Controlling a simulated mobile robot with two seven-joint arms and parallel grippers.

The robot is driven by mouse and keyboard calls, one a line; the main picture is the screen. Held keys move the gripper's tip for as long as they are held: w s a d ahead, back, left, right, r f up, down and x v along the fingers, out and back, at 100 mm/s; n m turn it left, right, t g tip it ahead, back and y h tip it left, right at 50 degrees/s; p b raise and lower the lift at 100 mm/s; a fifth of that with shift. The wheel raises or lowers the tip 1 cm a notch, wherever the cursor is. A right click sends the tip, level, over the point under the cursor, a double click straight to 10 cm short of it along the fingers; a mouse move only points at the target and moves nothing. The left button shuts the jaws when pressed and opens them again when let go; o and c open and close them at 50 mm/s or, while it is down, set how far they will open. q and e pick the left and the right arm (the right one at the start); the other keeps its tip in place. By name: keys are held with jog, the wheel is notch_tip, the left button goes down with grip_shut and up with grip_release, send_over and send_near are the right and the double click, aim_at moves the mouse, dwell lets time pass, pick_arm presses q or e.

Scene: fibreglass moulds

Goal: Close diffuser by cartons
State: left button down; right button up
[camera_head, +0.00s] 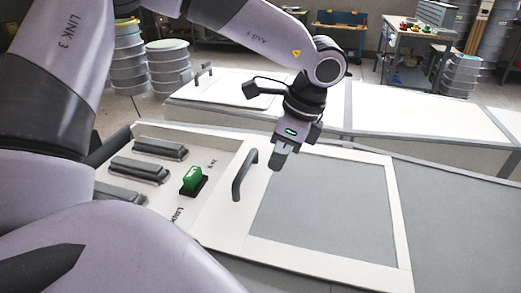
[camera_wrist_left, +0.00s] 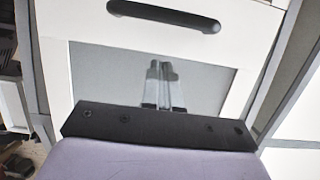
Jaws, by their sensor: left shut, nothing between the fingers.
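A diffuser panel, a flat grey sheet (camera_head: 330,205) in a white frame (camera_head: 397,225), lies in the middle of the head view. A dark bar handle (camera_head: 244,175) stands at its left side; the handle also shows at the top of the left wrist view (camera_wrist_left: 165,16). My left gripper (camera_head: 277,163) points down over the panel's far left part, right of the handle and apart from it. Its fingers (camera_wrist_left: 163,70) are together and empty over the grey sheet. My right gripper is out of view. I cannot make out any cartons.
Left of the handle, a white surface carries several dark grey blocks (camera_head: 148,168) and a green item (camera_head: 193,179) on a black base. A second white-topped unit (camera_head: 390,110) stands behind. Stacked round containers (camera_head: 168,66) and a workbench (camera_head: 415,35) are at the back.

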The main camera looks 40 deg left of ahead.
aim_at(260, 180)
pick_arm(q)
jog(key=shift+s+a+p, duration=0.3)
jog(key=shift+s+a, duration=0.1)
jog(key=shift+a, duration=0.3)
jog(key=shift+s+a+p, duration=0.3)
jog(key=shift+s+a, duration=0.05)
jog(key=shift+a, duration=0.35)
jog(key=shift+s+a+f, duration=0.1)
jog(key=shift+a+f, duration=0.05)
jog(key=shift+a, duration=0.05)
jog(key=shift+a, duration=0.1)
